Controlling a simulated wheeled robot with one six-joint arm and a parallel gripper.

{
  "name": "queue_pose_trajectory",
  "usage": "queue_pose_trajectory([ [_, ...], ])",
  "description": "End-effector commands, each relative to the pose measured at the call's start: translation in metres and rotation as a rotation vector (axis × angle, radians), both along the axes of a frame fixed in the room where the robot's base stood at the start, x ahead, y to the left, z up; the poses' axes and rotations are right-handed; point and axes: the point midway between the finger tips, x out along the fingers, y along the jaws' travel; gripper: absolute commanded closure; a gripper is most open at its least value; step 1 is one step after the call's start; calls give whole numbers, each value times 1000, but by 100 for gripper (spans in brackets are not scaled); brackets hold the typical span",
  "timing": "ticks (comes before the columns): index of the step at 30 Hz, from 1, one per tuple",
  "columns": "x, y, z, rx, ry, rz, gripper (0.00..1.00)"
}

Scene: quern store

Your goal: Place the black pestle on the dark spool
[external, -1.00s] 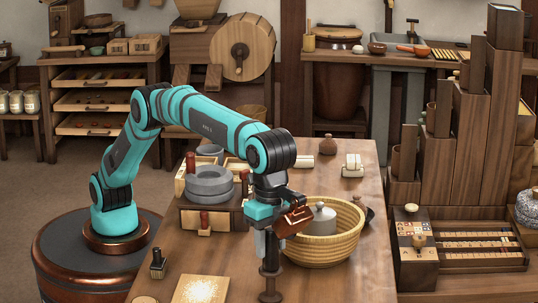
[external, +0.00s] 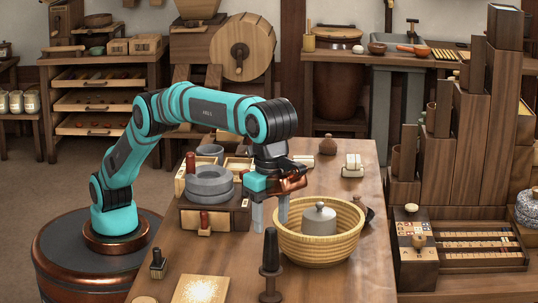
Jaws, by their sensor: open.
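The black pestle (external: 270,250) stands upright on the dark spool (external: 270,284), near the front of the wooden table. The pestle looks straight, and its lower end appears to rest on the spool's top. My gripper (external: 270,215) is above the pestle, with its two grey fingers apart and nothing between them. The fingertips are around or just above the height of the pestle's top; the exact gap cannot be told from this one view.
A woven basket (external: 290,250) with a grey lidded pot (external: 319,219) stands close to the right. Grey quern stones (external: 209,190) sit on a drawer box at left. The right front table is clear.

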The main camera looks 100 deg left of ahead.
Motion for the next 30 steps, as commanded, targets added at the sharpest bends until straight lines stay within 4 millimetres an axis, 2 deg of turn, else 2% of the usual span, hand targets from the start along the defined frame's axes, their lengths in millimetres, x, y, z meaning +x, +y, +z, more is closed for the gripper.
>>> queue_pose_trajectory([
  [6, 0, -1, 34, -1, -1, 0, 49],
  [12, 1, -1, 51, -1, -1, 1, 49],
  [27, 0, 0, 60, -1, -1, 1, 49],
  [30, 3, 6, 65, -6, -6, 7, 49],
])
